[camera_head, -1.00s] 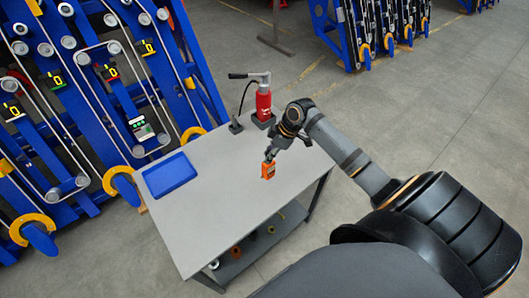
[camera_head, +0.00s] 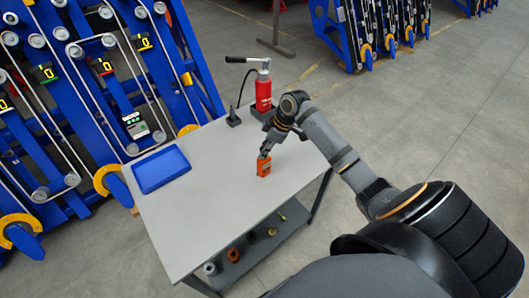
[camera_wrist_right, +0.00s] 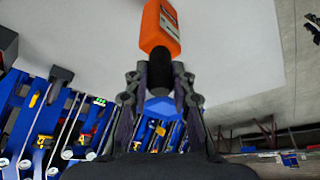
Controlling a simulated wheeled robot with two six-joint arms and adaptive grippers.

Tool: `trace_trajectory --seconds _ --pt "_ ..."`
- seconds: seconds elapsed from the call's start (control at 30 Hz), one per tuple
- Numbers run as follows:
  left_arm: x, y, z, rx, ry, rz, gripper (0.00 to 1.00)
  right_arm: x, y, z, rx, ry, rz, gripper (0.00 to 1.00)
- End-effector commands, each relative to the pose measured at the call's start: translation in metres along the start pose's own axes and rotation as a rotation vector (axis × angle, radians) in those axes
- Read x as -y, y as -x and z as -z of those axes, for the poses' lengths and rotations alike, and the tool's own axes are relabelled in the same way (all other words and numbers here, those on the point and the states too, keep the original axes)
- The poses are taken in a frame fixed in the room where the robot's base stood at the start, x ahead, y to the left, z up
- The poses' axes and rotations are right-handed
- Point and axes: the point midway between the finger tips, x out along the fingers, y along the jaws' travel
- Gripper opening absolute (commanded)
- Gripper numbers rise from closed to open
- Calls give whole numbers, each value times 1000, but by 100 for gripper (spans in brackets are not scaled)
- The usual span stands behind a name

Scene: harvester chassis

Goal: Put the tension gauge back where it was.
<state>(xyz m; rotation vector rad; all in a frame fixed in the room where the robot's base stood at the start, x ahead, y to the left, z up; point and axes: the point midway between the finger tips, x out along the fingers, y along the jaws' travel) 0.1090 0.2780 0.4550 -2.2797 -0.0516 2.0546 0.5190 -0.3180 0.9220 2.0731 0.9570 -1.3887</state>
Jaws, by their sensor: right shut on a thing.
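The tension gauge, an orange block with a black handle, is at my right gripper (camera_head: 264,156) in the head view. The orange gauge body (camera_head: 263,168) hangs below the fingers, over the right part of the grey bench top. I cannot tell whether its bottom touches the bench. In the right wrist view the gauge (camera_wrist_right: 160,27) points away from me, and the gripper (camera_wrist_right: 158,78) is shut on its black handle. A shallow blue tray (camera_head: 162,170) lies empty at the bench's left end. My left gripper is not in view.
A red hand pump (camera_head: 263,92) stands at the bench's back corner, close behind my right wrist, with a small dark block (camera_head: 233,118) beside it. Blue harvester frames (camera_head: 70,110) with belts and pulleys stand behind the bench. The bench's middle and front are clear.

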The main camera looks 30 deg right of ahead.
Motion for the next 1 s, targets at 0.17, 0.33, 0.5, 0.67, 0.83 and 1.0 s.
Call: trace_trajectory --seconds 0.17,0.33,0.5,0.67,0.83,1.0 --pt "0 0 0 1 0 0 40 0 -1 0 -1 0 0 29" --pt "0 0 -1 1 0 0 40 0 -1 0 -1 0 0 46" --pt "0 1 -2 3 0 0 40 0 -1 0 -1 0 0 46" --pt "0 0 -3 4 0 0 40 -1 6 0 1 1 -3 46" --pt "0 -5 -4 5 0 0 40 -2 40 -1 3 4 -8 46" --pt "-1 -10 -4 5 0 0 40 -2 82 -1 4 3 -7 46"
